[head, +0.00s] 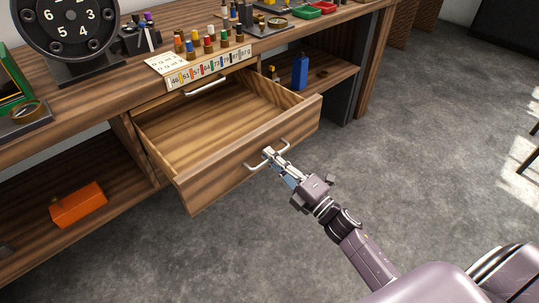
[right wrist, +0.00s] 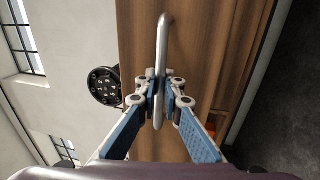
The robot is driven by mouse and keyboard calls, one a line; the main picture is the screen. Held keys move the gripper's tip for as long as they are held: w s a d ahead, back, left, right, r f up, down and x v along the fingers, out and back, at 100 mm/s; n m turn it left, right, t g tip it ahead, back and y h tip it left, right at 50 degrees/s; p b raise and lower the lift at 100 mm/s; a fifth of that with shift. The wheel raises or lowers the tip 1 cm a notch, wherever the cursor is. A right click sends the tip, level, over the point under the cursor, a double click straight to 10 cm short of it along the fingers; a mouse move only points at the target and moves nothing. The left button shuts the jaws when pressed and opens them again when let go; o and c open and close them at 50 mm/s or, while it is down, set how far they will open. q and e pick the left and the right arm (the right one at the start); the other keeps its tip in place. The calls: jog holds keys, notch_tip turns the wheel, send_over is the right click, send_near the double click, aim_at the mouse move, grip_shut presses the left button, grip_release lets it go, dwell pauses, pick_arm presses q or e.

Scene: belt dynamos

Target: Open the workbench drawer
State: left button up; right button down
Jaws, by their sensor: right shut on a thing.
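The workbench drawer (head: 225,125) is pulled well out of the wooden workbench (head: 105,85), and its inside looks empty. Its pale metal handle (head: 251,167) is on the front panel. My right gripper (head: 269,153) is shut on this handle, near its middle. In the right wrist view the handle (right wrist: 161,45) runs upright between the two blue-padded fingers of the gripper (right wrist: 159,98). My left gripper is in neither view.
A second handle (head: 206,87) shows on the bench behind the open drawer. Small bottles (head: 209,46) and a black dial (head: 70,30) stand on the top. An orange box (head: 77,204) lies on the lower left shelf.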

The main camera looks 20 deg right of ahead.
jog(key=c, duration=2.3)
grip_release()
jog(key=shift+c, duration=0.2)
jog(key=v, duration=1.2)
jog(key=shift+f, duration=0.1)
